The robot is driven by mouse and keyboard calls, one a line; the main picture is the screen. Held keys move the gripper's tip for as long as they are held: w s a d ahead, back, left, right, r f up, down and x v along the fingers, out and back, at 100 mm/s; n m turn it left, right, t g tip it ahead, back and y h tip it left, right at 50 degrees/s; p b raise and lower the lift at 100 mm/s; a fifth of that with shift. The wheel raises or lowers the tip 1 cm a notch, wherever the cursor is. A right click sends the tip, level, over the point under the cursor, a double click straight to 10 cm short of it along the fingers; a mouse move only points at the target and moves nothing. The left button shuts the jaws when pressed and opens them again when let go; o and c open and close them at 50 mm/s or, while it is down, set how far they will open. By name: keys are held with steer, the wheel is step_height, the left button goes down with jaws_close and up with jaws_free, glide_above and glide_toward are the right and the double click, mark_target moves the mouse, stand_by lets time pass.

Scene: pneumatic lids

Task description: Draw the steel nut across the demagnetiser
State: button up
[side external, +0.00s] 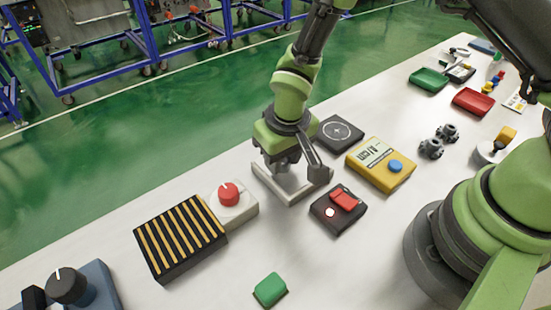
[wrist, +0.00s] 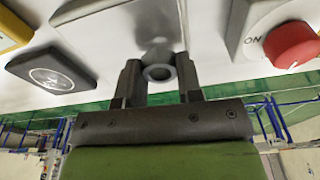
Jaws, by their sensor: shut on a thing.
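My gripper (side external: 284,168) is low over a pale shallow tray (side external: 300,193) in the side external view. I cannot make out the nut in the side view. A black block with yellow stripes (side external: 180,236), which looks like the demagnetiser, lies left of the tray. A pale box with a red knob (side external: 229,195) adjoins it; the knob (wrist: 291,45) and an ON mark show in the wrist view.
A black pad with a circle mark (side external: 339,132), a yellow meter (side external: 380,164) and a black box with a red switch (side external: 339,208) stand near the tray. A green block (side external: 270,289) lies at the front. White table is bare between the tray and this block.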

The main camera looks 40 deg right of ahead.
steer(key=shift+d, duration=5.35)
steer(key=shift+d+r, duration=0.35)
steer(key=shift+r, duration=0.2)
steer(key=shift+d+r, duration=0.35)
steer(key=shift+r, duration=2.1)
